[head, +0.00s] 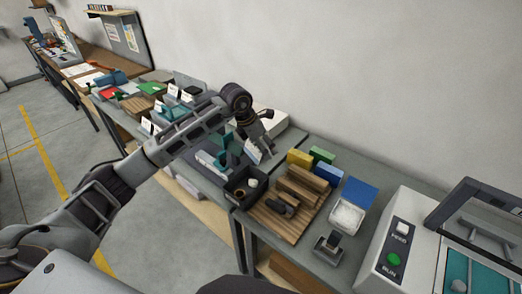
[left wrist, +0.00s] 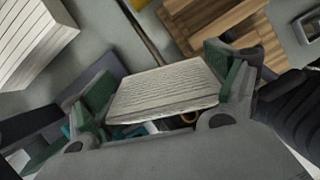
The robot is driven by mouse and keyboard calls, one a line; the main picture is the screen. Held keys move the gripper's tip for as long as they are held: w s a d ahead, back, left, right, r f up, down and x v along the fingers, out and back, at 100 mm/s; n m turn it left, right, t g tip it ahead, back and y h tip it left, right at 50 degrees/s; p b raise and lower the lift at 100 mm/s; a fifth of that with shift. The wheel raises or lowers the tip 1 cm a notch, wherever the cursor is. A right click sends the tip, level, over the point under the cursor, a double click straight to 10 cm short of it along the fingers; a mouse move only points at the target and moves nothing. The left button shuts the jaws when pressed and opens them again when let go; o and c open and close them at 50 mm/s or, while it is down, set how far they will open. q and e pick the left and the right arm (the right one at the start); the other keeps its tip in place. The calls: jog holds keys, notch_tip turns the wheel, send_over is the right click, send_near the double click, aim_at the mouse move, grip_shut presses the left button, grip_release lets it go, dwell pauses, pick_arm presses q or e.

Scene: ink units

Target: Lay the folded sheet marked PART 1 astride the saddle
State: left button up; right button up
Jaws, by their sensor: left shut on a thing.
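My left gripper (head: 256,142) is shut on a whitish folded sheet (head: 254,153) above the far side of the workbench. In the left wrist view the sheet (left wrist: 168,90) lies between the two green-padded fingers of the gripper (left wrist: 165,92), with fine lines along its face. No PART 1 mark can be read on it. Grey and teal pieces (head: 228,159) stand just left of the gripper, partly behind the arm. I cannot tell whether the saddle is among them. My right gripper is not in view.
A dark tray (head: 240,194) with small round items and a wooden board (head: 272,222) bearing wood blocks lie right of the gripper. Yellow (head: 300,158), green and blue blocks stand behind. A white-filled tray (head: 347,217) and a machine with a RUN button (head: 393,259) are further right.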

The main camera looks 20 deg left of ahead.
pick_arm(q)
jog(key=shift+w+a+r+n+y+b, duration=0.1)
jog(key=shift+w+r+n+y+b, duration=0.2)
jog(key=shift+n, duration=0.5)
jog(key=shift+w+a+r+n+y+b, duration=0.1)
jog(key=shift+w+r+n+y, duration=0.2)
jog(key=shift+n, duration=0.5)
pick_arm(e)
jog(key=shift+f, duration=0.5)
pick_arm(q)
jog(key=shift+w+r+n+t, duration=0.2)
jog(key=shift+n+t, duration=0.1)
jog(key=shift+t, duration=0.1)
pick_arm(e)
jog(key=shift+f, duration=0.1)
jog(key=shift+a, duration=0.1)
